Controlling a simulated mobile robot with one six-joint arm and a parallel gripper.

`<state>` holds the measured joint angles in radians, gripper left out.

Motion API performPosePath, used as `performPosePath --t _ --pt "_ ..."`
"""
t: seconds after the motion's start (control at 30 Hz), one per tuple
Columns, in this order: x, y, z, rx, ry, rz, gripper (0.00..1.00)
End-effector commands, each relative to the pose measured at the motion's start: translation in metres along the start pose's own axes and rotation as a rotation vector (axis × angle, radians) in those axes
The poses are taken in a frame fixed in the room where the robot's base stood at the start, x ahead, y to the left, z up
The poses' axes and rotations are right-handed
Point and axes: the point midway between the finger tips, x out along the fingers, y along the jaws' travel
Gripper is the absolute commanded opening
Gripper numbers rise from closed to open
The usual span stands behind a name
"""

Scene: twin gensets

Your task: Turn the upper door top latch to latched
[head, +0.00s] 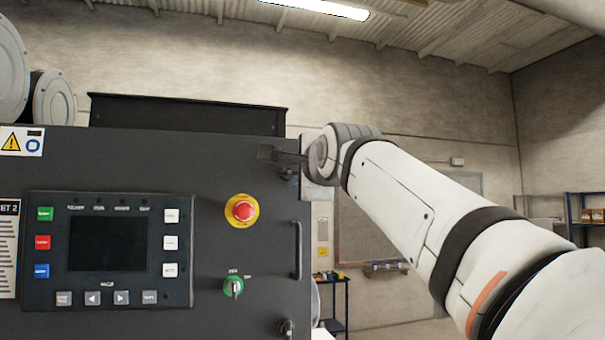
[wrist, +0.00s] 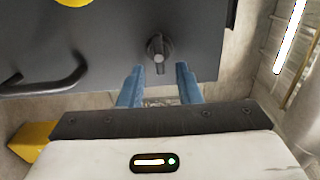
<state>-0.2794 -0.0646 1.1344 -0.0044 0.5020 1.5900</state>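The top latch (head: 288,173) is a small dark knob near the upper right corner of the dark grey door (head: 200,165). In the wrist view the latch (wrist: 158,48) shows a round base with a short grip bar pointing down in the picture, towards the near door edge. My gripper (wrist: 159,69) is open, its two blue fingers on either side of the line to the latch. The fingertips end just short of the knob, with nothing between them. In the head view my gripper (head: 268,153) is seen side-on at the latch and partly covers that area.
A vertical door handle (head: 298,250) is below the latch, with a second latch (head: 287,328) lower down. A red emergency stop (head: 242,210), a green key switch (head: 233,287) and a control panel (head: 112,250) are on the left. Open room lies right of the door.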

Motion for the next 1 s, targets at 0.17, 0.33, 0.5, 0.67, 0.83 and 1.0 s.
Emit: performPosePath --t 0.17,0.33,0.5,0.67,0.83,1.0 --pt "-0.017 0.001 0.0 0.0 0.0 -0.002 0.31" --pt "-0.048 0.002 0.0 0.0 0.0 -0.003 0.31" --pt "-0.07 0.002 0.0 0.0 0.0 0.0 0.31" --pt "-0.078 0.001 0.0 0.0 0.0 0.0 0.31" --pt "-0.078 0.0 0.0 0.0 0.0 0.0 0.31" --pt "-0.078 0.0 0.0 0.0 0.0 0.0 0.31"
